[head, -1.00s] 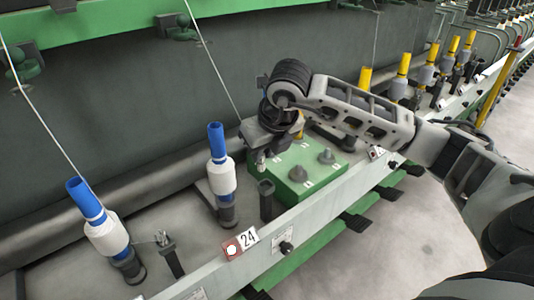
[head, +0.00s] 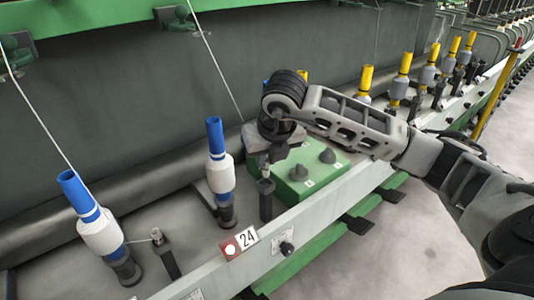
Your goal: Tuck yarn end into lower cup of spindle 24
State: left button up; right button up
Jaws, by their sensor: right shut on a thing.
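The spindle by the number 24 plate (head: 247,239) carries a blue tube wound with white yarn (head: 219,173), standing upright. Its dark lower cup (head: 227,214) is at the base. A thin yarn strand (head: 220,74) slants down from the top toward my right gripper (head: 265,168). My right gripper points down, right of the bobbin and just above a dark post (head: 266,202). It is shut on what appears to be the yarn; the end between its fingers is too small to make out. My left gripper is not in view.
A green box (head: 313,182) with dark knobs stands just right of my gripper. Another blue and white bobbin (head: 99,232) is at the left, with its own yarn. Several yellow-topped bobbins (head: 403,75) line the rail at the back right. A pale rail (head: 325,215) runs along the front.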

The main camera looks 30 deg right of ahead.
aim_at(267, 169)
jog(key=shift+f+b, duration=0.3)
jog(key=shift+f, duration=0.35)
jog(key=shift+f+b, duration=0.7)
jog(key=shift+f, duration=0.05)
jog(key=shift+f+b, duration=0.35)
jog(key=o, duration=0.8)
jog(key=shift+c, duration=0.2)
